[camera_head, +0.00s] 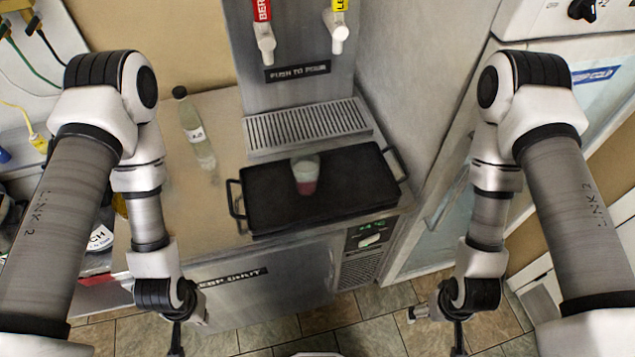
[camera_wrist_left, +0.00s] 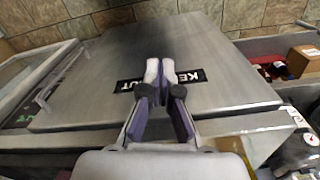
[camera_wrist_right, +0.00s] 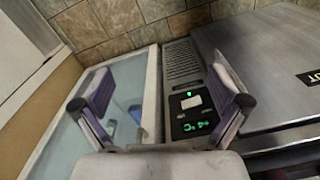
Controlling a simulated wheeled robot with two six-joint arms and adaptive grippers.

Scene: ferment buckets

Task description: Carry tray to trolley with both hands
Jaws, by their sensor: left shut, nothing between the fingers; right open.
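A black tray (camera_head: 345,205) with a handle at each end lies on the steel counter, in the middle of the head view. A clear cup (camera_head: 306,175) with red liquid stands on it. My left gripper (camera_head: 176,348) hangs low, left of and nearer than the tray. In the left wrist view my left gripper (camera_wrist_left: 161,75) is shut and empty, in front of the cabinet door. My right gripper (camera_head: 460,350) hangs low at the right, apart from the tray. In the right wrist view it is open and empty (camera_wrist_right: 160,92). The trolley cannot be made out.
A clear bottle (camera_head: 196,130) stands on the counter left of the tray. A drip grate (camera_head: 305,125) and dispenser taps (camera_head: 338,35) are behind it. A glass-door fridge (camera_head: 450,210) stands at the right. Tiled floor (camera_head: 375,325) lies open between my arms.

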